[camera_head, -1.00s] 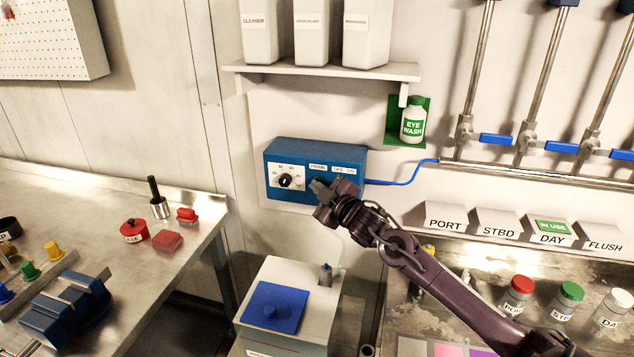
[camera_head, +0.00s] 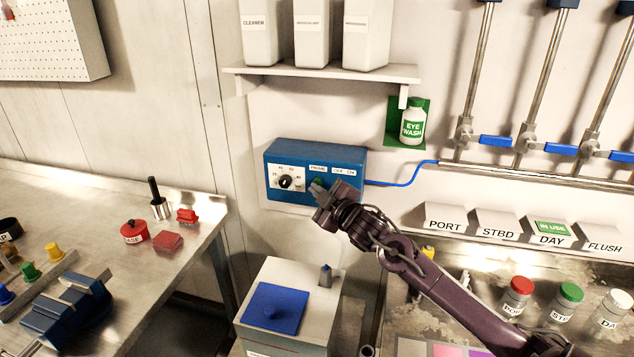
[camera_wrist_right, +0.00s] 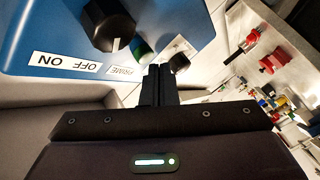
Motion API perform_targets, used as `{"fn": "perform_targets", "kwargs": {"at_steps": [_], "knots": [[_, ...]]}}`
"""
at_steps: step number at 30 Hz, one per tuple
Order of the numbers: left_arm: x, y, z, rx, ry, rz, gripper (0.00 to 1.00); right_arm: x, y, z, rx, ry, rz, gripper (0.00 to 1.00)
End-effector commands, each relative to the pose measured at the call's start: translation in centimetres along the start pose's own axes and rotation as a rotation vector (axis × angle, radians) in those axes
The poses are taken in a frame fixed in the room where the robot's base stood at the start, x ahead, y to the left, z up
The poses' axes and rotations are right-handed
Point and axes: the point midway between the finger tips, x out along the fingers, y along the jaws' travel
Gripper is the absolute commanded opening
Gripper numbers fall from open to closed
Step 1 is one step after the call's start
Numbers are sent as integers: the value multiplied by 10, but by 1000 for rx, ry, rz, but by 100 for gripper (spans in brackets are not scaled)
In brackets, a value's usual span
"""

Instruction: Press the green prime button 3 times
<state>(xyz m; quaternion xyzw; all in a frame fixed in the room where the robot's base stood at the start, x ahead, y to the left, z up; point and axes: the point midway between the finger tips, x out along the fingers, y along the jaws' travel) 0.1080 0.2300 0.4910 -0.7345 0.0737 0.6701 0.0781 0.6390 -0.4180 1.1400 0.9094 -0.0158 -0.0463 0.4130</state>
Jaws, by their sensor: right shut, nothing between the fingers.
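The blue control box (camera_head: 290,158) is mounted on the wall, with a dial (camera_head: 286,182) on its left and a PRIME label on its front. The green prime button (camera_head: 318,182) shows just under that label, partly hidden by my right gripper (camera_head: 316,190). In the right wrist view the green button (camera_wrist_right: 140,48) is beside a large black knob (camera_wrist_right: 108,25), partly hidden. My right gripper is shut and empty, its fingertips (camera_wrist_right: 158,72) close to the button. I cannot tell whether they touch it. My left gripper is not in view.
A shelf (camera_head: 320,72) with white bottles is above the box, and an eye wash bottle (camera_head: 413,122) to its right. A blue cable (camera_head: 400,182) leaves its right side. A white unit with a blue lid (camera_head: 275,309) stands below.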

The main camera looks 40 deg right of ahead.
Motion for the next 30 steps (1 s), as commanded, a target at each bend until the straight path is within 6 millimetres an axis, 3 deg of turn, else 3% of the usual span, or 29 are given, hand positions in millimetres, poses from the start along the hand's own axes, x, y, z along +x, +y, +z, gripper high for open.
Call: {"fn": "perform_targets", "kwargs": {"at_steps": [13, 30], "knots": [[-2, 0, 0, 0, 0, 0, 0, -5, -4, -4, 1, 0, -1, 0], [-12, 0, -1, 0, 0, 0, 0, -38, -27, -28, 1, 0, -1, 0]]}}
